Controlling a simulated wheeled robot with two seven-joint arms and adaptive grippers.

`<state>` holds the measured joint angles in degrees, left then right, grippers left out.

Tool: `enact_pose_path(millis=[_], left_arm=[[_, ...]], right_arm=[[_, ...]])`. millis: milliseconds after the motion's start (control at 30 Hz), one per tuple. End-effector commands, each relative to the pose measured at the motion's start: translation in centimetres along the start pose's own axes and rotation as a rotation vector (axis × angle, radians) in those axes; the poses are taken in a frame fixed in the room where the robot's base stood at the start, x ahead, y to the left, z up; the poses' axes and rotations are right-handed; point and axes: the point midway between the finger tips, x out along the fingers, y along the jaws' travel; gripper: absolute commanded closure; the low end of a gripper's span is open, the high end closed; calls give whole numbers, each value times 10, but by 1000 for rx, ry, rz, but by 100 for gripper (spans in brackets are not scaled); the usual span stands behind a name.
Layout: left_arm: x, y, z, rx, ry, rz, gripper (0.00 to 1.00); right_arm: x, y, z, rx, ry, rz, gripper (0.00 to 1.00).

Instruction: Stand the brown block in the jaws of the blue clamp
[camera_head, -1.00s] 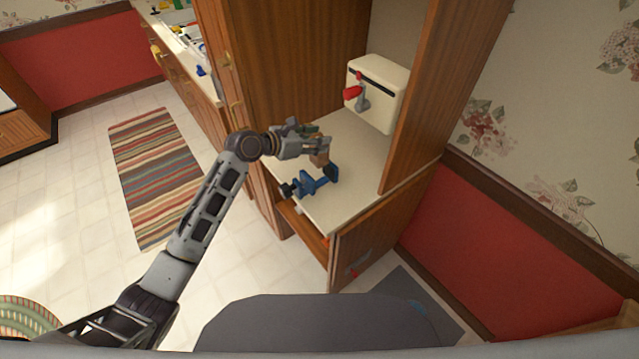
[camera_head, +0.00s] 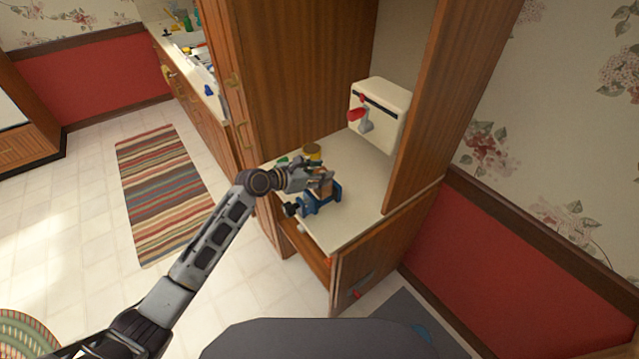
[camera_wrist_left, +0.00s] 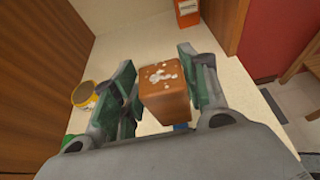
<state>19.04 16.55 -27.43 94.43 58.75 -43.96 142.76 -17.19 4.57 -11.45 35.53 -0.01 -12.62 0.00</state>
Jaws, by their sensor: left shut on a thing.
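The brown block (camera_head: 325,188) is held by my left gripper (camera_head: 322,178) over the blue clamp (camera_head: 313,207). In the left wrist view the block (camera_wrist_left: 164,100) stands between the two green-padded fingers (camera_wrist_left: 162,88), with pale specks on its top. The clamp sits near the front edge of the counter, its dark knob toward the left. Only a bit of the clamp (camera_wrist_left: 181,127) shows below the block in the wrist view. The block's lower end is at the clamp; I cannot tell whether it is between the jaws. My right gripper is out of view.
A yellow container (camera_head: 312,152) and a green item (camera_head: 283,161) stand behind the gripper on the pale counter (camera_head: 352,222). A white box with a red lever (camera_head: 385,98) is at the back. Wooden cabinet panels rise left and right. The counter right of the clamp is clear.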

Motion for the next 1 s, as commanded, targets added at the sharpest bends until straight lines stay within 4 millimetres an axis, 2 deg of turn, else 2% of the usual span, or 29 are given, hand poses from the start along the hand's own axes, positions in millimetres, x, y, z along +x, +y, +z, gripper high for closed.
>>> enact_pose_path(millis=[433, 800, 1000], left_arm=[[2, 0, -5, 1, 0, 0, 100], [15, 0, -36, 0, 1, 0, 100], [16, 0, -38, 1, 0, 0, 100]], right_arm=[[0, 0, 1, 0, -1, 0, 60], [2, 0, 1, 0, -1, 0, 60], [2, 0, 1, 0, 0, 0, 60]])
